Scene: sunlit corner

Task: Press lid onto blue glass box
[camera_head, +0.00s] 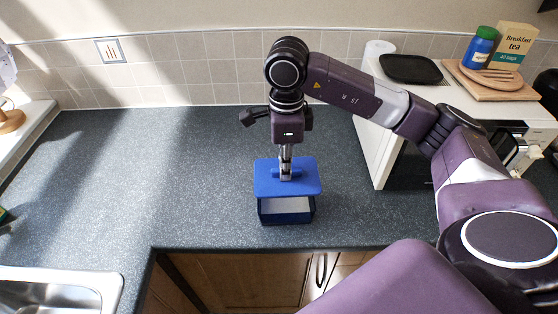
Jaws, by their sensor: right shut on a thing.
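The blue lid (300,186) is a flat rectangle with a small raised handle in its middle. My right gripper (286,174) points straight down and is shut on the lid's handle. The dark blue glass box (287,217) stands upright on the counter near its front edge, directly under the lid. The box's pale interior shows below the lid's front edge, so the lid appears to be above the rim and not flush with it. The lid hides the back of the box. My left gripper is not in view.
The grey speckled counter (180,170) is clear to the left. A sink (60,290) is at the lower left. A white appliance (385,140) with a dark tray (411,69) on top stands at the right.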

